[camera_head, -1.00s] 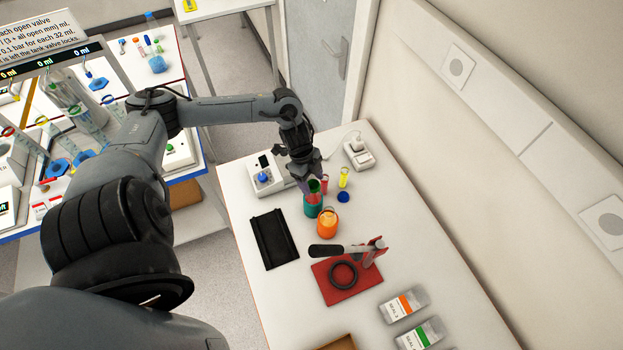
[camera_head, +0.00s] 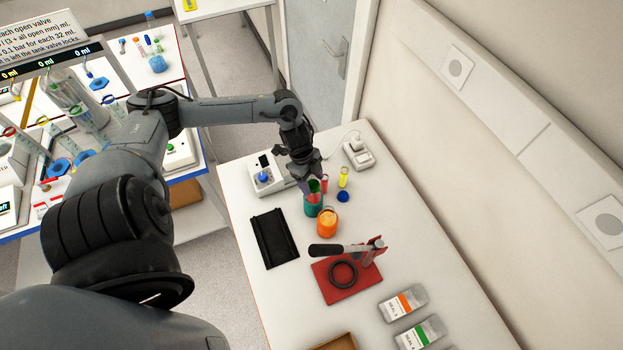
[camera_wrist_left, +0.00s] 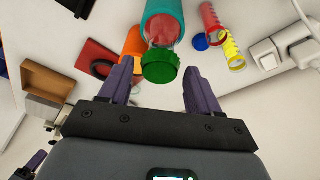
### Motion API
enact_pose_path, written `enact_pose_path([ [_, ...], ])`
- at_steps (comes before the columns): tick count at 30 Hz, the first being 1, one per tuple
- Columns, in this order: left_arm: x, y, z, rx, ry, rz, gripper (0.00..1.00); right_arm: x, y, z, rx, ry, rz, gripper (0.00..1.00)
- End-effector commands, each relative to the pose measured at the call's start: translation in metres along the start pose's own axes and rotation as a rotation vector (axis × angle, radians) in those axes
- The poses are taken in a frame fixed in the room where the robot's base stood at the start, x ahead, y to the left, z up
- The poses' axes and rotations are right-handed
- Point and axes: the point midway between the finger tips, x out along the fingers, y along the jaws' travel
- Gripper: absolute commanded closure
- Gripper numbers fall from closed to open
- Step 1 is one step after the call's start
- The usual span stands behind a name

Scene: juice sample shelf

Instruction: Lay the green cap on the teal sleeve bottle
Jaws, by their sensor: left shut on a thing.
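The green cap (camera_wrist_left: 160,66) is between the fingertips of my left gripper (camera_wrist_left: 162,74), which is shut on it. In the head view the cap (camera_head: 314,186) shows just below my left gripper (camera_head: 312,180). The teal sleeve bottle (camera_head: 311,211) stands upright on the white table, with red showing inside. The cap is at the bottle's mouth; in the wrist view it overlaps the near end of the bottle (camera_wrist_left: 168,12). I cannot tell whether they touch. A purple-fingered gripper part, apparently my right gripper (camera_wrist_left: 35,160), shows at the lower left; its jaw is mostly cut off.
An orange jar (camera_head: 327,225) stands close to the bottle. A black tray (camera_head: 272,238) and a red press (camera_head: 345,275) are nearer. Table between tray and bottle is clear.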

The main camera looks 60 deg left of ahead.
Motion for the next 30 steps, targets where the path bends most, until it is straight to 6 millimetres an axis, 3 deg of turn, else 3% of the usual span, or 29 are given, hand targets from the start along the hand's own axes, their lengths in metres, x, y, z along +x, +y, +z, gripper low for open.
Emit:
enact_pose_path([
  [30,0.016,0.0,0.004,0.0,0.0,0.0,0.66,0.008,0.002,0.003,-0.008,-0.001,0.006,0.57],
])
